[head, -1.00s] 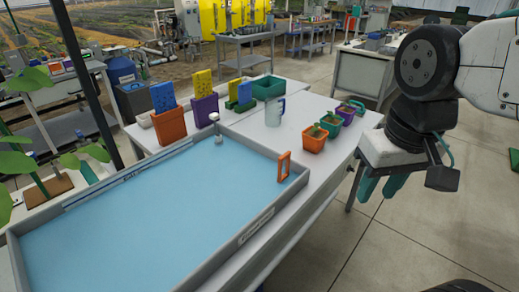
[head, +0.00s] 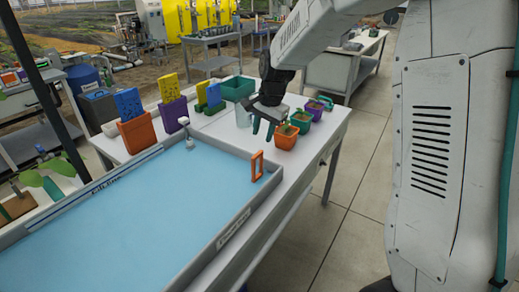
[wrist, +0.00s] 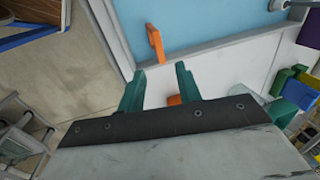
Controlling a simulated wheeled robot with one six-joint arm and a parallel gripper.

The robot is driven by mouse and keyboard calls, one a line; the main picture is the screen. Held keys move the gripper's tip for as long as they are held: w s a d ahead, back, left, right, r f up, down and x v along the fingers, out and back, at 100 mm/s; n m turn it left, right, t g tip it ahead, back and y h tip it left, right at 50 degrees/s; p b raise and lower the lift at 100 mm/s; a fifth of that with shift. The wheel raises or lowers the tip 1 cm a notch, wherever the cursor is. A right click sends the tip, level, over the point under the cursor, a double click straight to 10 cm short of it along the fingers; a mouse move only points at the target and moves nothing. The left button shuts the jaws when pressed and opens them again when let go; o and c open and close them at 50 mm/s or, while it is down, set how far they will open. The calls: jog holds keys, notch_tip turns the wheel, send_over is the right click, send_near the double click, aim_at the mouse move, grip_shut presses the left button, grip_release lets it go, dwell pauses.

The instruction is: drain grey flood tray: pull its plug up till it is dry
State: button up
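The grey flood tray (head: 231,222) holds light blue water. Its plug (head: 184,121) is a pale knob on a stem, standing in the water at the tray's far corner. What looks like the same knob shows at the top right edge of the wrist view (wrist: 283,5). My gripper (head: 263,127) hangs over the table beyond the tray's right wall, to the right of the plug and apart from it. In the wrist view its teal fingers (wrist: 160,70) are spread with a gap between them and hold nothing.
An orange upright frame (head: 257,165) stands at the tray's right wall. An orange pot (head: 286,137), more small pots and a clear jug (head: 243,117) are close to my gripper. Orange (head: 137,133) and purple (head: 174,114) holders stand behind the tray. The floor at right is open.

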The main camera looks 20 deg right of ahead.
aim_at(258, 153)
jog(key=f, duration=0.5)
jog(key=w+a+f, duration=0.1)
jog(key=f, duration=0.1)
jog(key=shift+w+f, duration=0.1)
jog(key=shift+f, duration=0.1)
